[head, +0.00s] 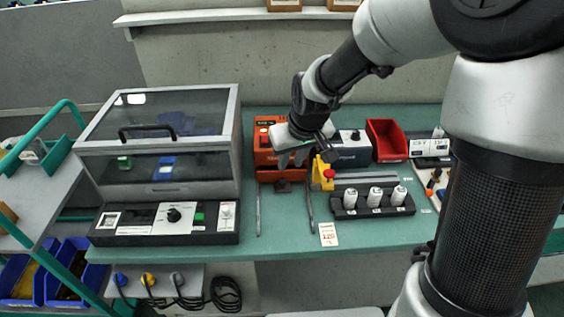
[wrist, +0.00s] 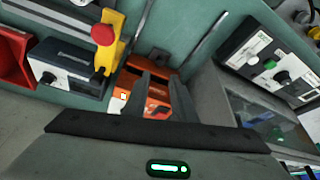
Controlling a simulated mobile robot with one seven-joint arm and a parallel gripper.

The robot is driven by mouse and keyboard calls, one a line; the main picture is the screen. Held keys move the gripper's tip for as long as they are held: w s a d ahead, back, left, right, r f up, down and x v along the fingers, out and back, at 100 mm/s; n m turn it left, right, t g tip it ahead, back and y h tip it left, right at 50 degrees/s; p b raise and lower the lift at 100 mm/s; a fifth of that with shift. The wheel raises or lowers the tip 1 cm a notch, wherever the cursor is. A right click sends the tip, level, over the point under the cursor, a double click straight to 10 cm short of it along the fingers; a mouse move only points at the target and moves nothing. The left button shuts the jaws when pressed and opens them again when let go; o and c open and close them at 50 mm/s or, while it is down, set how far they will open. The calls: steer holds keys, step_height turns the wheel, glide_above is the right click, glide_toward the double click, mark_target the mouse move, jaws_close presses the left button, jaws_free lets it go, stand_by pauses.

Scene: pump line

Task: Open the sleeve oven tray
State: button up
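The orange oven (head: 264,158) stands at the back of the bench, left of centre. A dark tab (head: 283,186) shows low at its front, and this looks like the tray's handle. The tab also shows in the wrist view (wrist: 157,58), just beyond my fingertips. I cannot tell whether the tray is shut. My gripper (head: 291,163) hangs over the oven's front with its fingers pointing down. In the wrist view, its fingers (wrist: 162,80) are apart with nothing between them, against the orange front. My gripper and wrist hide part of the oven.
A yellow press with a red knob (head: 328,174) stands close to the right of my gripper. A glass-lidded cabinet (head: 165,190) is at left, with a control panel (head: 172,238) in front. Two thin grey rods (head: 310,212) lie before the oven. White bottles stand in a black rack (head: 350,212).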

mark_target(283, 182)
steer(key=b+x, duration=0.2)
steer(key=x, duration=0.9)
steer(key=shift+w+f, duration=0.15)
steer(key=shift+f, duration=0.15)
steer(key=shift+c, duration=0.4)
jaws_close()
